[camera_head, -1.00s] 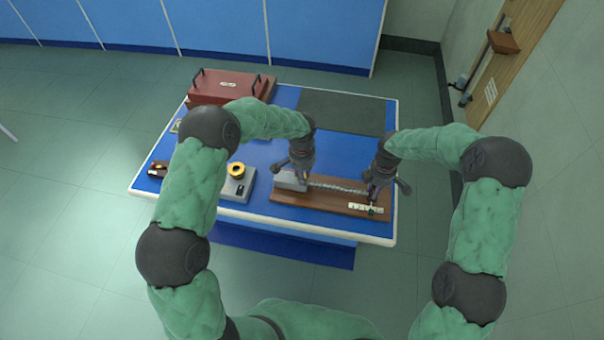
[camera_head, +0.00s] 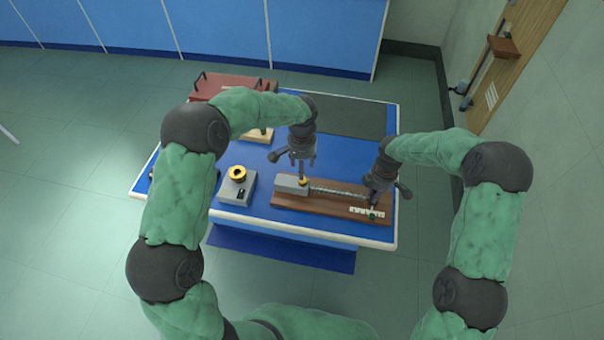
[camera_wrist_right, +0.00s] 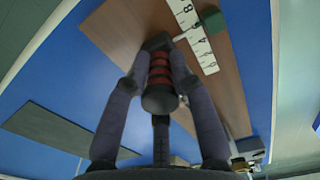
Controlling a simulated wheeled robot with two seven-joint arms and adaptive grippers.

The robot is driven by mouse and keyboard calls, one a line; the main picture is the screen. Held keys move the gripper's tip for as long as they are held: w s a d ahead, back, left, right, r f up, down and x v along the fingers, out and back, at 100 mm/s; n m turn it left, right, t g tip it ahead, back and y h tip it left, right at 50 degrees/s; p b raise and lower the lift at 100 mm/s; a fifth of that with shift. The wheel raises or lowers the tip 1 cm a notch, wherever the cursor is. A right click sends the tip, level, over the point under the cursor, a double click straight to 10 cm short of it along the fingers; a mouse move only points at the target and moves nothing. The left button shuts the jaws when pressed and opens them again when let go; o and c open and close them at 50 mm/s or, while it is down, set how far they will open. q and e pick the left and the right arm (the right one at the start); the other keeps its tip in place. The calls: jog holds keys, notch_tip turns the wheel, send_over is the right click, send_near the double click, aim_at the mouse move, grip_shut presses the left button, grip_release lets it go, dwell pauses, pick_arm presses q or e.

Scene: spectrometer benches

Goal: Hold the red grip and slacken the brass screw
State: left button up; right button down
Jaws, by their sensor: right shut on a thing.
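My right gripper (camera_head: 375,196) is over the right end of a wooden board (camera_head: 330,204). In the right wrist view its fingers are closed around the red grip (camera_wrist_right: 159,72), which has dark ends and red ribs. The grip is hidden by the gripper in the head view. A small brass screw (camera_head: 303,181) shows on the grey block (camera_head: 289,186) at the board's left end. My left gripper (camera_head: 301,172) points down just above that screw. Its fingers are small and overlap in view, so I cannot tell their opening or whether they touch the screw.
A white scale (camera_head: 367,212) lies at the board's right end. A red case (camera_head: 228,85) and a dark mat (camera_head: 345,114) are at the back of the blue table (camera_head: 262,160).

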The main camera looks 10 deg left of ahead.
pick_arm(q)
jog(key=shift+r, duration=2.35)
